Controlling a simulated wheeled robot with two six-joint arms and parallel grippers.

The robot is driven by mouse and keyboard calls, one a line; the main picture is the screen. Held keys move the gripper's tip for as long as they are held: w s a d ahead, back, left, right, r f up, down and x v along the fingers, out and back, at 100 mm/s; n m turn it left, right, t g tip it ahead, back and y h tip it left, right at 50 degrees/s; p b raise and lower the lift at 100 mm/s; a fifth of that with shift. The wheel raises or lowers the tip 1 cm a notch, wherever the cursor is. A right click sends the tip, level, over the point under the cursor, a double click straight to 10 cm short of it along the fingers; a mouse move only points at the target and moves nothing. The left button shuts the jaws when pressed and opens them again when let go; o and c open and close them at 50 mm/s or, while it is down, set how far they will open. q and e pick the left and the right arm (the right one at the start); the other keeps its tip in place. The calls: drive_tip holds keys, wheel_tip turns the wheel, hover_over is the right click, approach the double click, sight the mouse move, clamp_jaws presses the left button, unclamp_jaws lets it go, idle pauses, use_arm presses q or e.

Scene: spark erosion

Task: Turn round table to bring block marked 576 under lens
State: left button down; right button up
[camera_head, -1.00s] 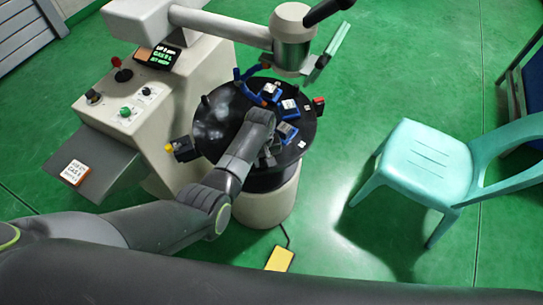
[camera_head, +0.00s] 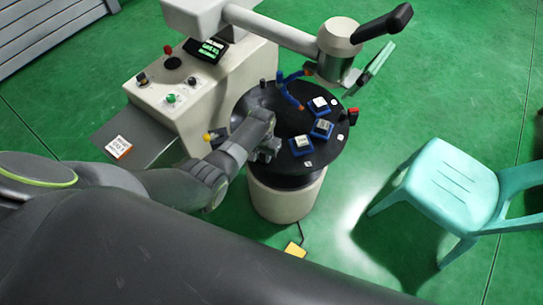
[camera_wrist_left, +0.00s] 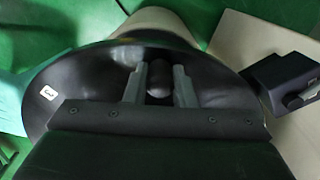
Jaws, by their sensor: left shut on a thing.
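The round black table (camera_head: 318,163) stands on a pale drum, and it also shows in the left wrist view (camera_wrist_left: 100,75). Three blue blocks with pale tops sit on its right half: a back one (camera_head: 319,106), a middle one (camera_head: 322,129) and a front one (camera_head: 300,145). Their marks are too small to read. The machine head (camera_head: 340,38) hangs beyond the table's back right, with a pale green glass-like plate (camera_head: 371,68) beside it. My left gripper (camera_wrist_left: 158,85) is shut on a dark rounded peg (camera_wrist_left: 159,78) at the table's front left. My right gripper is out of view.
A blue jointed hose (camera_head: 288,90) reaches over the back of the table. The control cabinet (camera_head: 205,80) stands to the left, with a labelled shelf (camera_head: 135,135). A turquoise chair (camera_head: 455,180) stands to the right. A yellow pedal (camera_head: 295,249) lies on the floor in front.

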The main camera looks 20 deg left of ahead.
use_arm(q)
drive_tip(key=a, duration=0.1)
drive_tip(key=a+m, duration=0.1)
drive_tip(key=shift+w+a, duration=0.3)
drive_tip(key=shift+a, duration=0.1)
drive_tip(key=shift+w+a+m+b, duration=0.2)
drive_tip(key=shift+w+a+m, duration=0.1)
drive_tip(key=shift+a+m, duration=0.35)
drive_tip(key=shift+w+a+m+b, duration=0.25)
drive_tip(key=shift+a+m, duration=0.2)
drive_tip(key=shift+a, duration=0.35)
drive_tip(key=shift+w, duration=0.1)
drive_tip(key=c, duration=1.2)
unclamp_jaws()
drive_tip(key=shift+r+p, duration=0.35)
drive_tip(key=shift+r, duration=0.25)
wheel_tip(320, 180, up, 16)
drive_tip(key=shift+p, duration=0.45)
